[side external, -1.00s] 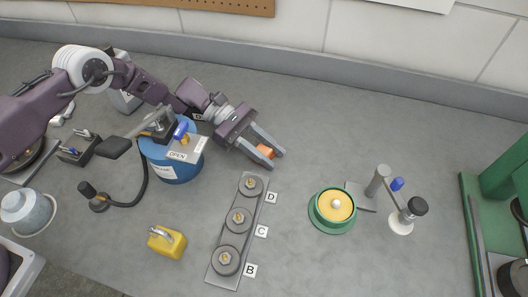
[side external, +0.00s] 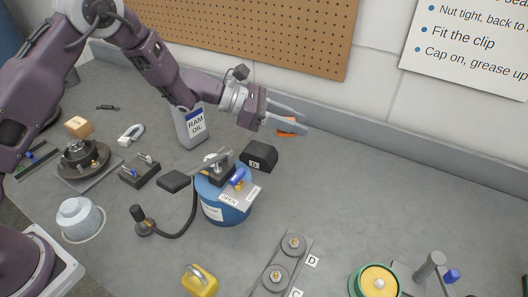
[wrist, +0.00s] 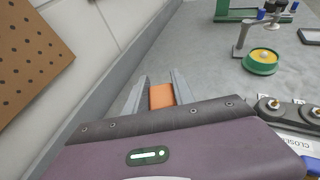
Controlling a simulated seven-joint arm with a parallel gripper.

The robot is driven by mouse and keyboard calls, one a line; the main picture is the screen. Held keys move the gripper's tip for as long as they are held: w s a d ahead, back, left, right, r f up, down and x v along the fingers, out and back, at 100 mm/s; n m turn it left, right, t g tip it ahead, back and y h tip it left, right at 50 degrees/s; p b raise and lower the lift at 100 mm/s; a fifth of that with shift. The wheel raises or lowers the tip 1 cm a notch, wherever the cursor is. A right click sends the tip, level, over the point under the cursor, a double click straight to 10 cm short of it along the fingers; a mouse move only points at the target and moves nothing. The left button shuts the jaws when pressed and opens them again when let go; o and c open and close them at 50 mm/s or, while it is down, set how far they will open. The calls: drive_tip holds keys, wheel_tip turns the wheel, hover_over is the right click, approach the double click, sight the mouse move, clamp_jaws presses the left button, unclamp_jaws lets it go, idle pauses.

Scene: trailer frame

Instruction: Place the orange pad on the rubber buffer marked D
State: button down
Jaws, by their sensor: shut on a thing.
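My gripper (side external: 298,121) is shut on the orange pad (side external: 287,126), held up in the air toward the back wall. In the wrist view the pad (wrist: 161,95) sits between the two fingers. A black block (side external: 262,155) with a white label that seems to read D stands on the bench behind the blue tank, below and left of the pad. A grey plate (side external: 296,262) at the lower edge carries round dark discs with bolts; the disc (side external: 293,244) at its far end has a D label beside it. Nothing lies on either D-marked piece.
The blue tank (side external: 224,212) with its lever stands in front of the black block. A RAM OIL can (side external: 193,128) stands left of my gripper. The yellow-topped green cup (side external: 376,282) is at lower right. The bench right of the block is clear.

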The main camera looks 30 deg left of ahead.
sight(265, 148)
drive_tip(key=w+a+n+t+y, duration=0.1)
drive_tip(key=a+n+t+y, duration=0.15)
drive_tip(key=a, duration=0.55)
drive_tip(key=shift+n+t, duration=0.55)
drive_tip(key=f, duration=0.9)
drive_tip(key=shift+w+a+f, duration=0.15)
drive_tip(key=shift+a+f, duration=0.05)
drive_tip(key=shift+f, duration=0.15)
drive_tip(key=shift+f, duration=0.1)
drive_tip(key=c, duration=1.1)
unclamp_jaws()
drive_tip(key=shift+o, duration=0.2)
